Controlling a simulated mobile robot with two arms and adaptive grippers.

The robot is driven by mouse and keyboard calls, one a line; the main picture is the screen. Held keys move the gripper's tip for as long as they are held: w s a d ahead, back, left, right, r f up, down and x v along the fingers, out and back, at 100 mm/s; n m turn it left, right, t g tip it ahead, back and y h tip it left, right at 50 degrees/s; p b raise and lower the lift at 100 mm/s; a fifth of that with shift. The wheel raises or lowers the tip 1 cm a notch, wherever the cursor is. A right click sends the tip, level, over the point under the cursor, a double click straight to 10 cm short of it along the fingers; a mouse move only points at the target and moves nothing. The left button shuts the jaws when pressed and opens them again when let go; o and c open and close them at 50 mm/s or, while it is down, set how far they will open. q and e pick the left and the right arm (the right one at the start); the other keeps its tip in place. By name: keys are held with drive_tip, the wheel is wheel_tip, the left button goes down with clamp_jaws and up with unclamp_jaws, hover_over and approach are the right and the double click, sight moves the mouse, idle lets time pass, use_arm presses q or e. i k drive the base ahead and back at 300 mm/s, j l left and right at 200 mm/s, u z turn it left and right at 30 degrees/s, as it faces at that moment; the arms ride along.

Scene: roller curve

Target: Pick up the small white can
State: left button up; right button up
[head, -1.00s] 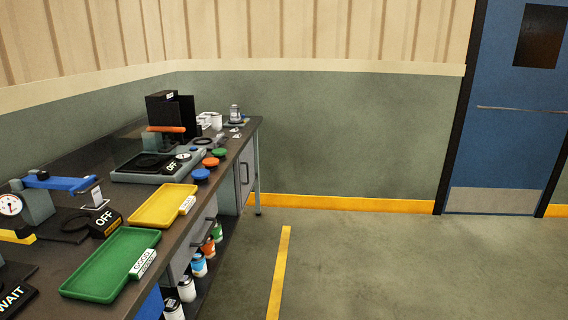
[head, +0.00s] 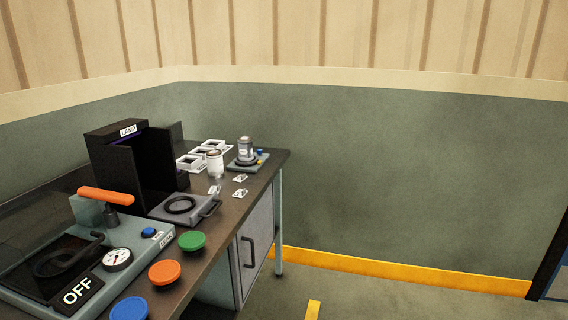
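A small white can (head: 215,164) with a darker top stands upright on the dark bench top (head: 225,198), near its far end. Just right of it and a little farther back, a grey-and-white can (head: 246,148) stands on a small flat base (head: 262,158). I cannot tell whether this second can is fixed to its base. Neither of my grippers shows in the head view.
A black lamp box (head: 125,150) stands left of the cans, with a grey plate (head: 182,206) before it. White square holders (head: 190,162) are behind the white can. Green (head: 191,240), orange (head: 164,272) and blue (head: 129,309) discs line the front edge. Floor at right looks clear.

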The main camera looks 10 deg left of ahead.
sight(214, 156)
drive_tip(key=i+l+u, duration=0.1)
drive_tip(key=i+u, duration=0.35)
drive_tip(key=i+l+u, duration=0.45)
drive_tip(key=i, duration=0.15)
drive_tip(key=i+l+u, duration=0.45)
drive_tip(key=i+j, duration=0.05)
